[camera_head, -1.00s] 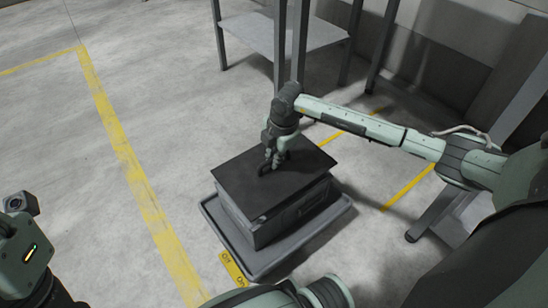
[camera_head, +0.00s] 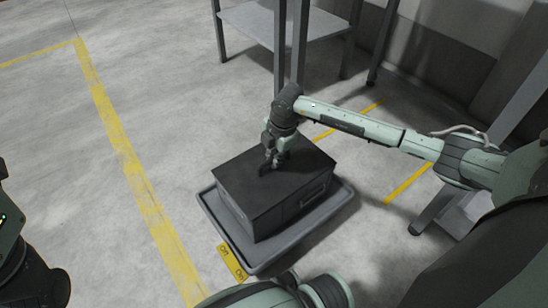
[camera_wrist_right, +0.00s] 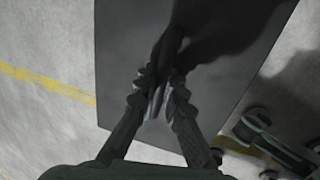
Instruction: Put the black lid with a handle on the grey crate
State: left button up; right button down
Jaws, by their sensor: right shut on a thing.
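The black lid (camera_head: 243,181) is a flat dark panel lying over the top of the grey crate (camera_head: 287,212), its edges close to lined up with the crate's walls. I cannot tell whether a thin gap is left beneath it. My right gripper (camera_head: 270,163) points down at the middle of the lid and is shut on its dark handle. In the right wrist view, the gripper's fingers (camera_wrist_right: 160,98) pinch the handle (camera_wrist_right: 172,45) above the lid (camera_wrist_right: 125,45). The crate is hidden there. My left gripper's fingers do not show; only part of that arm shows at the left edge.
The crate stands on a grey tray-like base (camera_head: 339,217) with a raised rim and a yellow label (camera_head: 231,262). A metal table (camera_head: 262,25) stands behind, its leg close to my right arm. Yellow lines (camera_head: 140,185) mark the floor. Floor to the left is clear.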

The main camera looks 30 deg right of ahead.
jog(key=c, duration=1.6)
grip_release()
jog(key=shift+o, duration=0.2)
jog(key=shift+r, duration=0.25)
notch_tip(320, 180, up, 11)
jog(key=s, duration=0.2)
jog(key=shift+s+d+r, duration=0.15)
jog(key=shift+d, duration=0.05)
